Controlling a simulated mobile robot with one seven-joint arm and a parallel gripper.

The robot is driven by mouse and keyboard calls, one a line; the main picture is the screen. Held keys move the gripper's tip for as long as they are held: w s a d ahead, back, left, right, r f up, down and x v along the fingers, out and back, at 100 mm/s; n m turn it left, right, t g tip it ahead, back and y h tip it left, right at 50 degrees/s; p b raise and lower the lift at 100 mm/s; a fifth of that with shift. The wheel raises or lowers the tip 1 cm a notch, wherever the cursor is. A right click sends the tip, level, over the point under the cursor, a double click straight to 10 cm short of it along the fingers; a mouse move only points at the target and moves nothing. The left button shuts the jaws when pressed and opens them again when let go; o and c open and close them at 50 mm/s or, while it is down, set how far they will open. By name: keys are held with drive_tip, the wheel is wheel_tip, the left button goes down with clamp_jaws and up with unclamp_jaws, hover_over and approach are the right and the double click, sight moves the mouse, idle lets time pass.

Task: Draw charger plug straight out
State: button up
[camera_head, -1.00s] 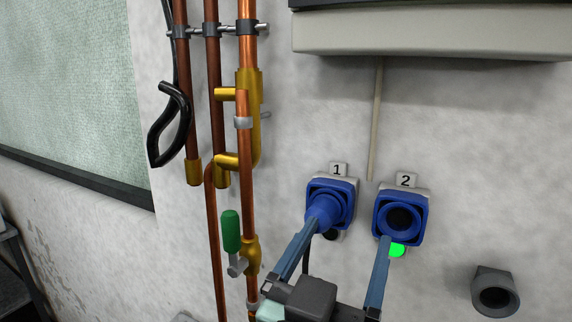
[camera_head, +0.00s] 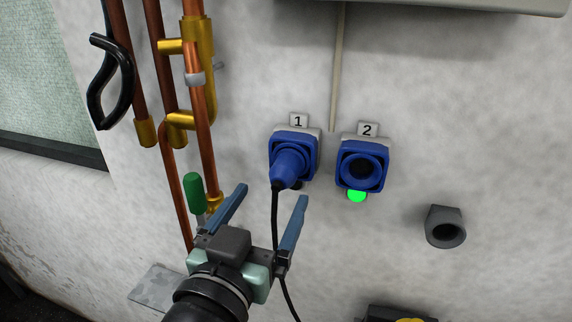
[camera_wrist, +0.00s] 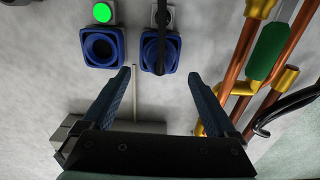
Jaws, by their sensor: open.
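The blue charger plug (camera_head: 289,168) sits in the blue socket marked 1 (camera_head: 310,141) on the wall, with a black cable (camera_head: 275,222) hanging from its end. In the wrist view the plug (camera_wrist: 153,54) lies ahead of the jaws, partly crossed by its dark cable. My gripper (camera_head: 270,192) is open and empty, its two fingers spread just below the plug. The cable passes between the fingers in the head view. Neither finger visibly touches the plug.
Empty socket 2 (camera_head: 362,166) is to the right, with a lit green light (camera_head: 357,196) below. Copper pipes (camera_head: 203,125) and a green-handled valve (camera_head: 194,192) stand close on the left. A grey round fitting (camera_head: 445,228) is at the lower right.

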sight(277, 184)
drive_tip(key=shift+x, duration=3.8)
clamp_jaws()
drive_tip(key=shift+s+a, duration=0.1)
drive_tip(key=shift+b+v, duration=0.5)
drive_tip(key=shift+v, duration=2.45)
